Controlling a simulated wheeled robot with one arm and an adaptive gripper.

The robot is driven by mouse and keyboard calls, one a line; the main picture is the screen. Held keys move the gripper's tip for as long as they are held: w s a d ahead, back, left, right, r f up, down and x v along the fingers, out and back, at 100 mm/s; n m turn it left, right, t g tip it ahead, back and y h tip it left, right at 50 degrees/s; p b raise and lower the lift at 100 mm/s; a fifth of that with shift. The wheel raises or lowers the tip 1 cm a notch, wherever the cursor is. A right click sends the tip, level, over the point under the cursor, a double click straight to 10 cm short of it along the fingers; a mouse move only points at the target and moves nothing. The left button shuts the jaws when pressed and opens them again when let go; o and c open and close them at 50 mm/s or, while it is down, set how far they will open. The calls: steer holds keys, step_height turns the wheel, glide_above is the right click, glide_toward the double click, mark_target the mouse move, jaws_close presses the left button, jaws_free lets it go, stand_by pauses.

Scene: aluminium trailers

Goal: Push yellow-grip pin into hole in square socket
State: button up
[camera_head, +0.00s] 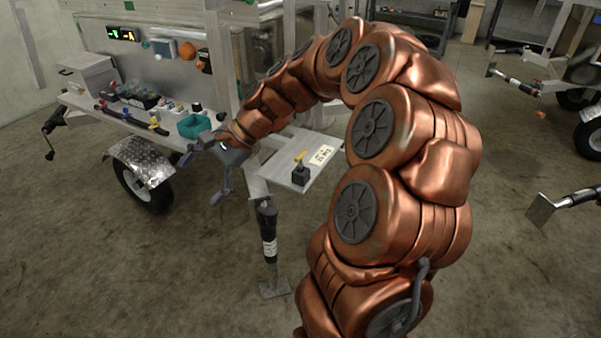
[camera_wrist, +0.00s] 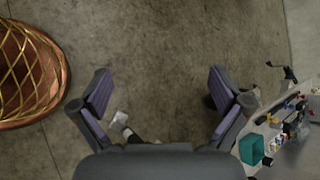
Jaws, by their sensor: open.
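The yellow-grip pin (camera_head: 300,156) stands at the dark square socket (camera_head: 299,173) on a small pale side shelf in the head view. Its yellow grip shows above the block. How deep the pin sits in the hole is too small to tell. My gripper (camera_head: 202,178) is to the left of the socket, beside the trailer's edge and apart from the pin. In the wrist view my gripper (camera_wrist: 160,85) has its two purple-padded fingers wide apart with only floor between them. The pin and socket cannot be made out in the wrist view.
A white label plate (camera_head: 321,155) lies beside the socket on the shelf (camera_head: 327,144). A teal bin (camera_head: 194,126) and several small items stand on the trailer's deck. A black jack leg (camera_head: 267,228) stands below the shelf. The foreground floor at left is clear.

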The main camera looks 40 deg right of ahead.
steer(key=w+d+f+m+t+b, duration=0.3)
steer(key=w+d+f+m, duration=0.15)
steer(key=d, duration=0.45)
steer(key=m+t+h+b, duration=0.5)
steer(key=m+t+b, duration=0.25)
steer(key=m, duration=0.55)
glide_toward(303, 157)
steer(key=w+f, duration=0.1)
steer(key=w, duration=0.2)
steer(key=b+x, duration=0.1)
steer(key=x, duration=0.1)
steer(key=b+x, duration=0.1)
steer(key=x, duration=0.2)
steer(key=a+x, duration=0.1)
steer(key=x, duration=0.2)
steer(key=shift+s+b, duration=0.15)
steer(key=shift+b, duration=0.25)
steer(key=c, duration=1.2)
steer(key=shift+r, duration=0.15)
